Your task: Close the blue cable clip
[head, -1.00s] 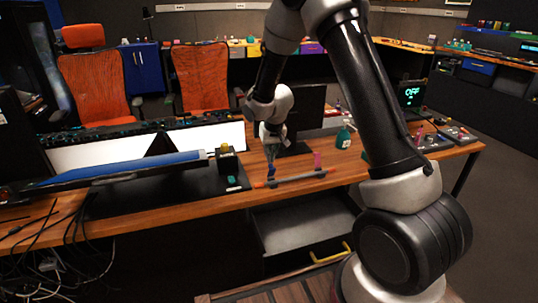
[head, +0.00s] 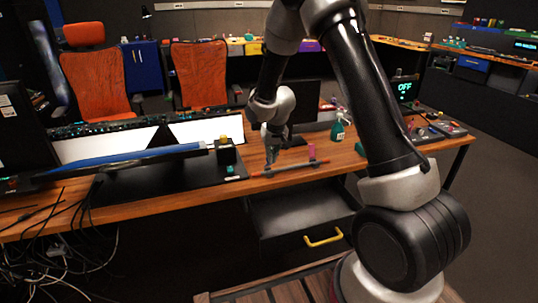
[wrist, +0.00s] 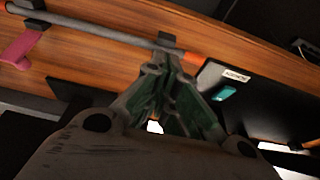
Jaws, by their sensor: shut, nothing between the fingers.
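The blue cable clip shows no clear blue surface in either view now; my gripper covers that end of the rail. The grey rail with orange ends (head: 290,168) lies along the front of the wooden desk, and it also shows in the wrist view (wrist: 100,27). A pink clip (head: 311,151) stands upright toward the rail's right end; in the wrist view the pink clip (wrist: 20,48) is at the far left. My gripper (head: 270,163) is shut and empty, pointing down at the rail's left part. In the wrist view its fingertips (wrist: 161,62) overlap the rail; contact cannot be told.
A black mat (head: 165,188) with a small yellow-topped box (head: 226,153) lies left of the rail. A green spray bottle (head: 337,127) stands behind on the right. Below the desk edge is a drawer with a yellow handle (head: 323,237). Cables hang at the lower left.

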